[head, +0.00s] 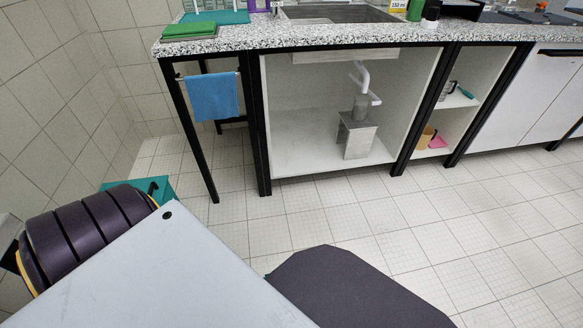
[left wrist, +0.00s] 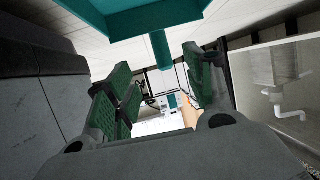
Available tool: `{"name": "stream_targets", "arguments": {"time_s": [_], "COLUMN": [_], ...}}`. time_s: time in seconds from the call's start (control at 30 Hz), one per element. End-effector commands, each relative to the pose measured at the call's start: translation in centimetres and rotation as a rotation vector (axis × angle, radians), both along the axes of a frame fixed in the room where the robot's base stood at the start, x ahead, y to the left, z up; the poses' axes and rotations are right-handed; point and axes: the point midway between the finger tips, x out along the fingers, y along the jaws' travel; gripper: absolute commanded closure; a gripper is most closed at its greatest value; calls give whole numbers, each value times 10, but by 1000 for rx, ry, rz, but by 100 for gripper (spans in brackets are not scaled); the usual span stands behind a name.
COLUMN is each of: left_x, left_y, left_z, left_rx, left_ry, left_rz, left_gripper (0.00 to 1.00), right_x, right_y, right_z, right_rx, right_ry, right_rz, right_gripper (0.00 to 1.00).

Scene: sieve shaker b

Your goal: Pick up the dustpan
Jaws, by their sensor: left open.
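The teal dustpan (left wrist: 130,22) fills the top of the left wrist view, and its teal handle (left wrist: 160,50) points in between my left fingers. In the head view a teal piece (head: 160,187), likely the same dustpan, shows low at the left wall, mostly hidden behind my left arm. My left gripper (left wrist: 155,90) is open, with one green-padded finger on each side of the handle's line. I see a gap beside the handle and cannot tell whether either finger touches it. My right gripper is not in view.
A counter (head: 330,40) on black legs stands ahead, with a blue towel (head: 212,97) on its rail. An open sink cabinet (head: 300,140) shows a white pipe. A shelf unit to its right holds small items. The tiled floor (head: 430,220) is clear.

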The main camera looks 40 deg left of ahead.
Motion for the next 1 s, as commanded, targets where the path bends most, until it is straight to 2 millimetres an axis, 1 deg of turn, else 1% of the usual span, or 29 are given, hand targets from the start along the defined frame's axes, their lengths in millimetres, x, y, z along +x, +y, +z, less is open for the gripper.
{"name": "stream_targets", "arguments": {"time_s": [0.37, 0.57, 1.0], "left_x": [-2, 3, 45], "left_y": [1, -2, -27], "left_z": [0, -3, -24], "left_rx": [-3, -3, -3], "left_ry": [-2, -2, -3], "left_rz": [-4, -3, -3], "left_gripper": [47, 47, 47], "right_x": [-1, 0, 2], "right_y": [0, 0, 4], "right_z": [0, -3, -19], "right_rx": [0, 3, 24], "right_ry": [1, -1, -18], "right_rz": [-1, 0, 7], "right_gripper": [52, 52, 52]}}
